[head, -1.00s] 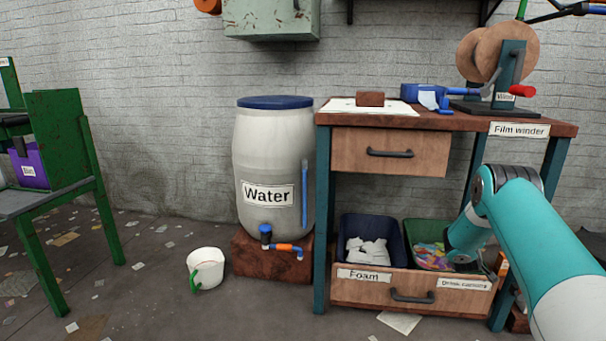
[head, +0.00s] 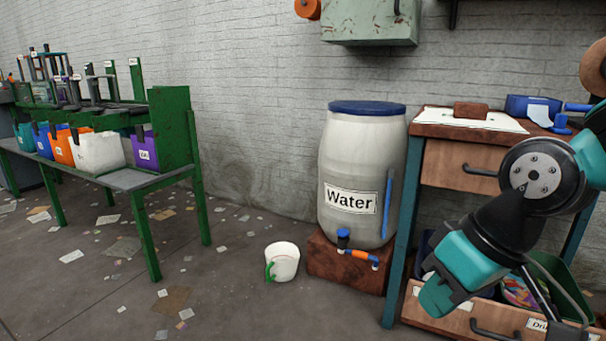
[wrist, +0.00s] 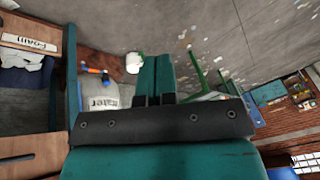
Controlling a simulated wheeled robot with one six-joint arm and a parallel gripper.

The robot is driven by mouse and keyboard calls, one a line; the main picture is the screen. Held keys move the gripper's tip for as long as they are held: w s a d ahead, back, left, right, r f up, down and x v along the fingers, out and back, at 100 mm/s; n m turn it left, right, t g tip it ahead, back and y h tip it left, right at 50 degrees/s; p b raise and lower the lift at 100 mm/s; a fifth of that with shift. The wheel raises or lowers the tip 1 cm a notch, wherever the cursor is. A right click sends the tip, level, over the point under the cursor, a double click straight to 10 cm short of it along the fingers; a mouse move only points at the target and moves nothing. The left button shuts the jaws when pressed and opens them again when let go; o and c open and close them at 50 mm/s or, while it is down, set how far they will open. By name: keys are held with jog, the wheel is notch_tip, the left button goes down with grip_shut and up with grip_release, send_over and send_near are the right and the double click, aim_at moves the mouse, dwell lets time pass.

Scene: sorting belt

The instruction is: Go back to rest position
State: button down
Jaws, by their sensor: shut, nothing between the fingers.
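My gripper (wrist: 157,62) shows in the wrist view as two teal fingers lying side by side, shut and empty. They point over the floor, with nothing touching them. The arm hides much of the bench's drawer and lower bins.
A water barrel (head: 345,150) stands on a brown block (head: 330,268) left of the bench, with a white bucket (head: 282,262) on the floor. A green sorting table (head: 135,180) with colored bins is at left. Open, littered floor lies between.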

jog(key=s+a+n+g, duration=0.1)
jog(key=s+a+g, duration=0.1)
jog(key=s, duration=0.7)
notch_tip(320, 180, up, 39)
jog(key=p, duration=3.8)
jog(key=shift+d+f, duration=0.15)
jog(key=shift+d, duration=0.15)
